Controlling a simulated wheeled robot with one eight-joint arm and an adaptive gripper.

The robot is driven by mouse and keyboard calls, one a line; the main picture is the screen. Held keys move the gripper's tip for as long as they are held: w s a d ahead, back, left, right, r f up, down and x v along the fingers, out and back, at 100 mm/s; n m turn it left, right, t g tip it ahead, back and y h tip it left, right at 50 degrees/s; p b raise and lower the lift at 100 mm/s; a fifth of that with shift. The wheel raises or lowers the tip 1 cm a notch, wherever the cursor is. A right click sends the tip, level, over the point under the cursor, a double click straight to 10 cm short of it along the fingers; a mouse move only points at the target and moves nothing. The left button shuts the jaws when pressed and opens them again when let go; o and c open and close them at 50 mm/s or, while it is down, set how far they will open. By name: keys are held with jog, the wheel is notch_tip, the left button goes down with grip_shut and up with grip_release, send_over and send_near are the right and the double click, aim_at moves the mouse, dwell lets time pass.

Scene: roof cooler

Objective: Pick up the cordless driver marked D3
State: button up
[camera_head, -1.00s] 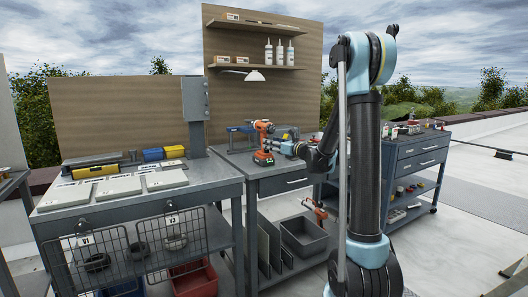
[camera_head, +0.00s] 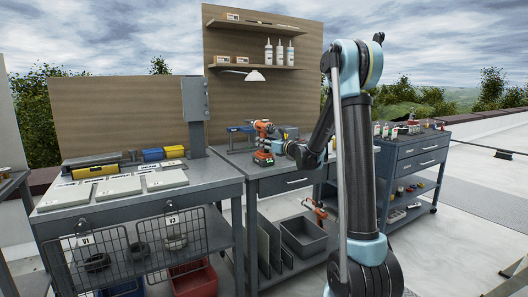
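An orange and black cordless driver (camera_head: 262,142) stands upright on its battery on the middle workbench (camera_head: 232,164). A second orange driver (camera_head: 318,211) shows lower down, by the bench's lower shelf. No D3 mark is readable on either. My gripper (camera_head: 284,149) is just right of the upright driver, at about its handle height. Its fingers are small and dark, and partly hidden by my wrist. I cannot tell whether they touch or enclose the handle, or whether they are open.
A blue tool (camera_head: 238,133) and a yellow item stand behind the driver. A lamp (camera_head: 254,76) hangs above, under shelves with bottles. The left bench (camera_head: 120,213) carries pale trays and a grey post. A grey drawer cart (camera_head: 418,160) stands to the right. A grey bin (camera_head: 304,240) sits below.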

grip_shut()
jog(key=shift+r, duration=0.15)
